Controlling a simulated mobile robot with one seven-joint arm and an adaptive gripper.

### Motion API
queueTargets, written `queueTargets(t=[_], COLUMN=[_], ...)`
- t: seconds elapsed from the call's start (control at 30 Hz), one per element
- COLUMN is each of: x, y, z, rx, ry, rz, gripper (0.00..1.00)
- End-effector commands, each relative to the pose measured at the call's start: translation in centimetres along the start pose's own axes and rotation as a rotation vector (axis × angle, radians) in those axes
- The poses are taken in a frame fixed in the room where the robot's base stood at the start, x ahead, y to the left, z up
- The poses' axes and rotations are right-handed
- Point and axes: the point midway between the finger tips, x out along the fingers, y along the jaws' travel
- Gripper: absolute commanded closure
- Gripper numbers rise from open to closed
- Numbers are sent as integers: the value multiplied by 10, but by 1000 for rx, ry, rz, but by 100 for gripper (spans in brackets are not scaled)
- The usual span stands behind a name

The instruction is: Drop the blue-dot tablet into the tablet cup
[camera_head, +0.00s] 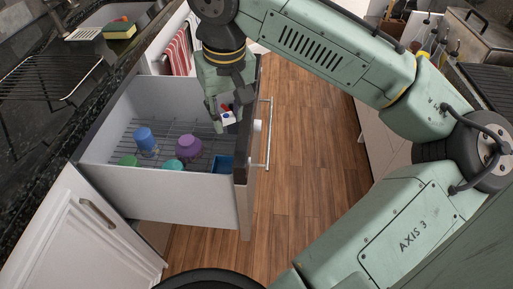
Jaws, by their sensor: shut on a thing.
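My gripper (226,118) points down over the right part of a pulled-out drawer. It is shut on a small white tablet (229,121) with a blue mark; a bit of red shows just above it. The tablet is held above the drawer, near its front panel. I cannot tell for sure which thing is the tablet cup. A small white piece (257,125) sits at the front panel beside the handle, and a dark blue square container (222,164) stands inside the drawer below the gripper.
The drawer (140,193) has a wire rack holding a blue cup (145,140), a purple cup (189,149), a teal cup (172,165) and a green one (129,160). A handle (268,135) runs along its front. The wooden floor (305,150) is clear.

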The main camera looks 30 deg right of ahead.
Motion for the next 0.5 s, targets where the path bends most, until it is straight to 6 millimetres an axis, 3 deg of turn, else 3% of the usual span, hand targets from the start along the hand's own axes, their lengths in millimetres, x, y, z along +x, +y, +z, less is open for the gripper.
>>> queueTargets(t=[0.2, 0.23, 0.5], x=[0, 0, 0], y=[0, 0, 0], z=[0, 0, 0], rx=[-1, -1, -1], ry=[0, 0, 0], rz=[0, 0, -1], gripper=[87, 70, 52])
